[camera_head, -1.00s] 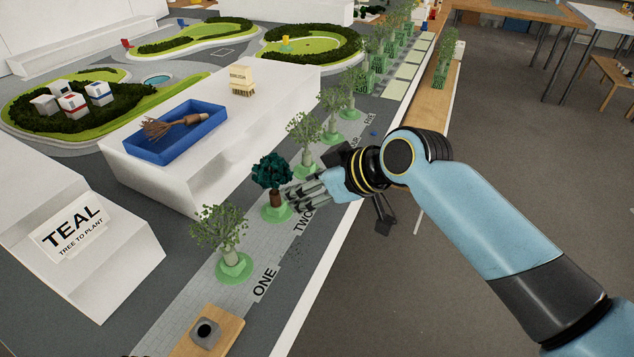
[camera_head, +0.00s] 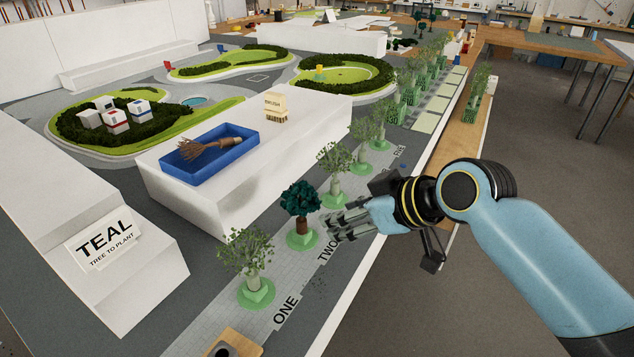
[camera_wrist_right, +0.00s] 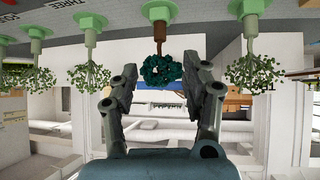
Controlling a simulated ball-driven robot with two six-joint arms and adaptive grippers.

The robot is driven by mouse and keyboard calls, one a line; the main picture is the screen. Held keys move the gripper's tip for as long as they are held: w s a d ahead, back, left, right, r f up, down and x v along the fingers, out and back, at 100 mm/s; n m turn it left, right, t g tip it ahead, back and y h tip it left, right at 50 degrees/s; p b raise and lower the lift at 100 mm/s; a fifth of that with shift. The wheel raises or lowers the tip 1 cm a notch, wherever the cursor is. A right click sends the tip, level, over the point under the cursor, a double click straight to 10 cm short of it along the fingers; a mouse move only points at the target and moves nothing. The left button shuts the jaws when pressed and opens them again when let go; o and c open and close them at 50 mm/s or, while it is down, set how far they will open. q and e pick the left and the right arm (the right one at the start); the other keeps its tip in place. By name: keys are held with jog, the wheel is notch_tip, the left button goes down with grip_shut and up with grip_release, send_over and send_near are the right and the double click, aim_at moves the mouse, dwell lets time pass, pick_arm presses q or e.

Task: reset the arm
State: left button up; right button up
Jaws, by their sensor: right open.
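My right gripper (camera_head: 347,220) is open beside the teal tree, with nothing in its fingers. In the right wrist view the two fingers (camera_wrist_right: 163,95) stand apart, with the teal tree between them in the picture and beyond the tips. The teal tree (camera_head: 301,201) has dark teal leaves and a brown trunk, and stands upright on a round green base at the spot marked TWO (camera_head: 328,250). My left gripper is not in view.
Pale green trees stand in a row on either side, one (camera_head: 247,256) by ONE and another (camera_head: 334,163) farther back. A white block carries a blue tray (camera_head: 233,158) with a brush. A TEAL sign (camera_head: 104,237) stands at left. Open floor lies right of the model's edge.

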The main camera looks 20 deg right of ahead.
jog(key=s+d+r+m+g+h, duration=0.1)
jog(key=s+d+m+g+h, duration=0.2)
jog(key=s, duration=0.9)
jog(key=s+d+m+g+h, duration=0.2)
jog(key=s+d+g+h, duration=0.1)
jog(key=s, duration=0.9)
notch_tip(320, 180, down, 32)
jog(key=s+d+g+b, duration=0.1)
jog(key=s+d+b, duration=0.1)
jog(key=d+b, duration=0.15)
jog(key=s+f+g+b, duration=0.1)
jog(key=s+f+b, duration=0.2)
jog(key=s+f, duration=1.4)
jog(key=shift+s+f+y, duration=0.2)
jog(key=shift+s+y, duration=0.1)
jog(key=shift+d, duration=0.1)
